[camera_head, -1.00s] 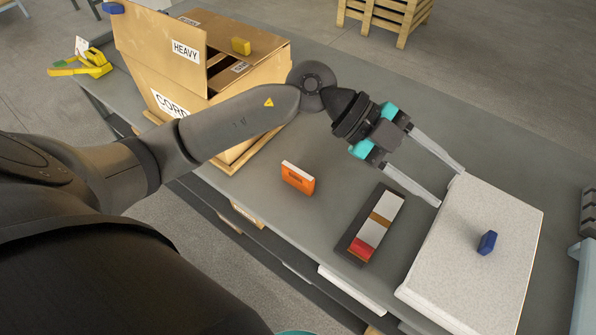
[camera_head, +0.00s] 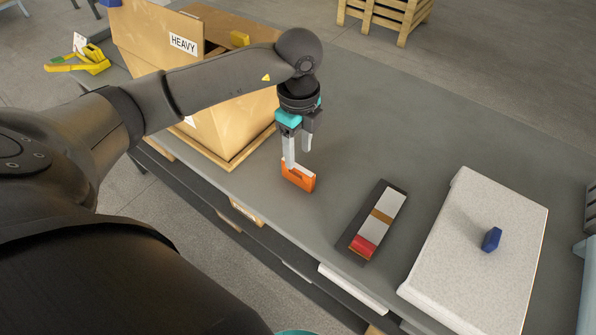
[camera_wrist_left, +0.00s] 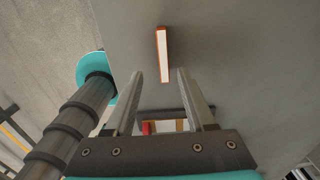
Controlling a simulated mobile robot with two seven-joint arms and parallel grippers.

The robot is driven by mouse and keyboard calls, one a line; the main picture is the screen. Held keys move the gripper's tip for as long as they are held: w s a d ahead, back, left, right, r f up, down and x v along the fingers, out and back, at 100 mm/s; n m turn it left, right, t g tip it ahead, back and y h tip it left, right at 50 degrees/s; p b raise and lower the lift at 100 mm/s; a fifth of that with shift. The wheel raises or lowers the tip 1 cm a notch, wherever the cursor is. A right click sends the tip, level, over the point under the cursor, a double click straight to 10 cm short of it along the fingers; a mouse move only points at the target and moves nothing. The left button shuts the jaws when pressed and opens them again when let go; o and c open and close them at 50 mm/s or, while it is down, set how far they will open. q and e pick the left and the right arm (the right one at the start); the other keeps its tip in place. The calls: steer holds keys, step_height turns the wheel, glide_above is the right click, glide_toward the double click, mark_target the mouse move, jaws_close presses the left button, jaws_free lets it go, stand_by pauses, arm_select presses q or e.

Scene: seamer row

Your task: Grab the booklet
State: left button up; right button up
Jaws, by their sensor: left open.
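The orange booklet (camera_head: 299,181) stands upright on the grey table, its white page edge up. It also shows in the left wrist view (camera_wrist_left: 162,55) as a thin white strip with an orange rim. My left gripper (camera_head: 297,156) points down just above and behind the booklet in the head view. Its fingers are apart with nothing between them. In the left wrist view the booklet lies ahead of the open fingertips (camera_wrist_left: 158,76), roughly in line with the gap. I cannot tell if a finger touches it. My right gripper is not in view.
A large open cardboard box (camera_head: 235,125) stands close left of the gripper. A dark tray (camera_head: 352,222) with red, white and brown pieces lies to the right. Beyond it is a pale speckled slab (camera_head: 470,255) with a blue object (camera_head: 491,239). The table behind is clear.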

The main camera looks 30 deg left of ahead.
mark_target(298, 167)
arm_select(q)
step_height(298, 167, down, 3)
steer(key=shift+r, duration=0.1)
steer(key=shift+f+b, duration=0.3)
steer(key=shift+f, duration=0.2)
steer(key=f, duration=0.1)
steer(key=f+b, duration=0.1)
steer(key=f, duration=0.2)
steer(key=shift+w+a+f, duration=0.2)
steer(key=shift+w+f, duration=0.05)
steer(key=shift+w, duration=0.05)
steer(key=shift+f, duration=0.2)
jaws_close()
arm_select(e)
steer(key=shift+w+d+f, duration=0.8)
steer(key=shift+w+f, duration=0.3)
